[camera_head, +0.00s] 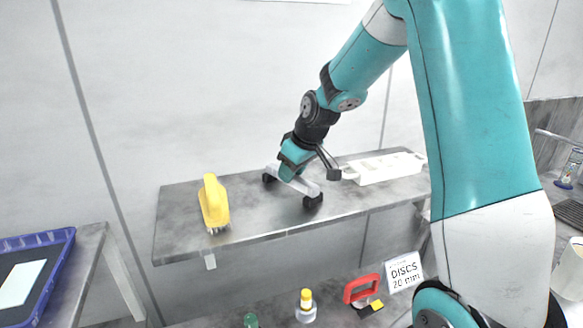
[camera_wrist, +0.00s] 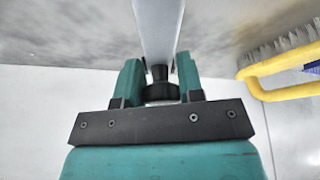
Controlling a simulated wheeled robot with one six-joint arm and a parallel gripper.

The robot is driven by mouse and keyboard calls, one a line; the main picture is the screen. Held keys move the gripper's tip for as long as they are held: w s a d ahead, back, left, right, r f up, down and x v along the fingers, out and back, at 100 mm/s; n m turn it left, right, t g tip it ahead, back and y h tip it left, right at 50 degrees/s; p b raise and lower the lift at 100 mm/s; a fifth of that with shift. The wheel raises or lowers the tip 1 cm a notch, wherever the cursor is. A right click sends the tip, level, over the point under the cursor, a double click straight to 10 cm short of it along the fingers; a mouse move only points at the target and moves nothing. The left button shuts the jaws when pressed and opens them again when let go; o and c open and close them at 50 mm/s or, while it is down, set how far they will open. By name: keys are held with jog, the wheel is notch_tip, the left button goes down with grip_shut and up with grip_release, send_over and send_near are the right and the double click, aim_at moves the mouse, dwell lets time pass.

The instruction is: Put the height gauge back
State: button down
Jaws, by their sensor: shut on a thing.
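The height gauge (camera_head: 307,187) looks like a pale grey bar with a black foot at each end. It is at the middle of the grey shelf (camera_head: 250,229); I cannot tell whether its feet touch the shelf or hang just above it. My gripper (camera_head: 291,174) is over the bar and shut on it. In the wrist view, the pale bar of the gauge (camera_wrist: 158,30) runs up from between the teal fingers of my gripper (camera_wrist: 159,78). A black round knob sits between the fingers. The part of the bar under my gripper is hidden.
A yellow-handled brush (camera_head: 214,202) stands left on the shelf. A white slotted holder (camera_head: 382,170) lies to the right of the gauge. Below are a red-handled item (camera_head: 362,288), a yellow-capped bottle (camera_head: 306,307) and a DISCS sign (camera_head: 404,271). A blue tray (camera_head: 62,262) is far left.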

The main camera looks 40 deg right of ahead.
jog(key=shift+f, duration=0.1)
jog(key=c, duration=0.8)
grip_release()
jog(key=shift+o, duration=0.2)
jog(key=shift+r, duration=0.25)
jog(key=b+v, duration=0.3)
jog(key=v, duration=0.9)
jog(key=s+a+f+n+g+y, duration=0.15)
jog(key=s+a, duration=0.25)
jog(key=a, duration=0.4)
jog(key=s+a+f+n+y, duration=0.15)
jog(key=s+a, duration=0.25)
jog(key=a, duration=0.4)
jog(key=s+a+f+g, duration=0.1)
jog(key=s+a+f, duration=0.1)
jog(key=s+a, duration=0.2)
jog(key=s+a+f+g, duration=0.2)
jog(key=s+a, duration=0.3)
jog(key=s, duration=0.6)
jog(key=shift+s+a+f+n, duration=0.25)
jog(key=shift+f+n, duration=0.05)
jog(key=shift+n, duration=0.1)
